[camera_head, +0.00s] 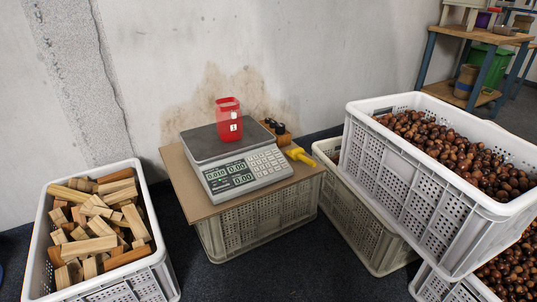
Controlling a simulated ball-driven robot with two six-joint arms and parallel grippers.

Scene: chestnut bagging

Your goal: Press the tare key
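A grey and white weighing scale (213,171) stands on a brown board (179,179) laid over an upturned crate. Its front panel has a dark display (229,172) with light digits, too small to read surely, and a keypad (264,161) to the right of it. Which key is the tare key cannot be made out. A red scoop or cup (228,107) with a small white label stands upright on the scale's dark pan (202,144). Neither gripper shows in the head view.
A white crate (153,189) of wood blocks stands at the left. Stacked white crates (383,171) with chestnuts (450,145) stand at the right. A yellow-handled tool (301,157) and a wooden block with dark knobs (284,139) lie beside the scale. Dark floor shows in front.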

